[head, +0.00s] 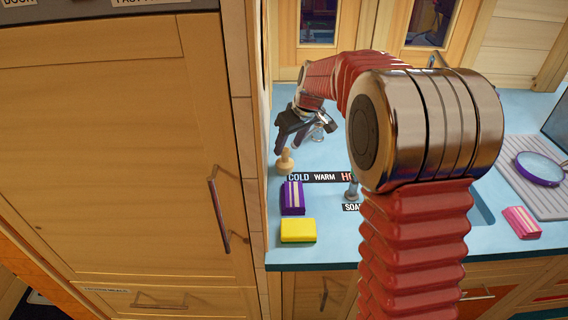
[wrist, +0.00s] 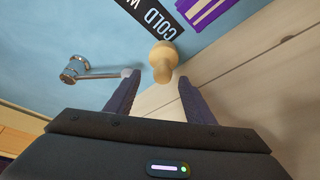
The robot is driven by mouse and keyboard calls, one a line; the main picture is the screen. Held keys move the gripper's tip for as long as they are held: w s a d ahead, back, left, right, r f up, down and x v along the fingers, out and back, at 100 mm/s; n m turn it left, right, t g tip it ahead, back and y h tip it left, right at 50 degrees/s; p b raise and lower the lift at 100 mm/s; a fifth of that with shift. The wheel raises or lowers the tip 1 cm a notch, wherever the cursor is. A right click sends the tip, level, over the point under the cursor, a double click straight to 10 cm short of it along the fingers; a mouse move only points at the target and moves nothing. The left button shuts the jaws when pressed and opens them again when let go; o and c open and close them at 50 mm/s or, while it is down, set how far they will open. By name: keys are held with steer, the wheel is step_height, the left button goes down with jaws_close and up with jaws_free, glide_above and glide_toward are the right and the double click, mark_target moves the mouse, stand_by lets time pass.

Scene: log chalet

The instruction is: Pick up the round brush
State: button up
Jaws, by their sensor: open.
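The round brush (head: 286,161) is a small pale wooden piece with a rounded knob, on the blue countertop beside the tall cabinet's side. In the wrist view the brush (wrist: 163,60) lies just beyond the fingertips, in line with the gap between them. My gripper (head: 284,138) is open and empty, just above and behind the brush in the head view. In the wrist view its two dark fingers (wrist: 157,77) are spread either side of the gap. I cannot tell whether a finger touches the brush.
A metal tap (wrist: 75,68) stands left of the fingers. A COLD WARM label (head: 312,177), a purple packet (head: 293,198) and a yellow sponge (head: 298,230) lie in front of the brush. The tall wooden cabinet (head: 120,150) closes off the left. A soap pump (head: 352,190) stands right.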

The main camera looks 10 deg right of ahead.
mark_target(287, 149)
steer(key=x, duration=0.4)
steer(key=shift+s+a, duration=0.1)
steer(key=shift+s, duration=0.15)
steer(key=shift+w+a+f, duration=0.1)
steer(key=shift+w+f, duration=0.15)
steer(key=shift+f, duration=0.35)
steer(key=shift+c, duration=0.5)
steer(key=c, duration=0.7)
steer(key=shift+r, duration=0.15)
steer(key=shift+d+r, duration=0.25)
steer(key=shift+r, duration=0.3)
steer(key=r, duration=0.5)
steer(key=shift+s+d+r, duration=0.15)
steer(key=shift+d+r, duration=0.25)
steer(key=s+d, duration=0.1)
steer(key=d, duration=0.5)
steer(key=s+d, duration=0.1)
steer(key=d, duration=0.5)
steer(key=s+d, duration=0.1)
steer(key=d, duration=0.5)
steer(key=shift+s+d, duration=0.2)
steer(key=shift+s, duration=0.1)
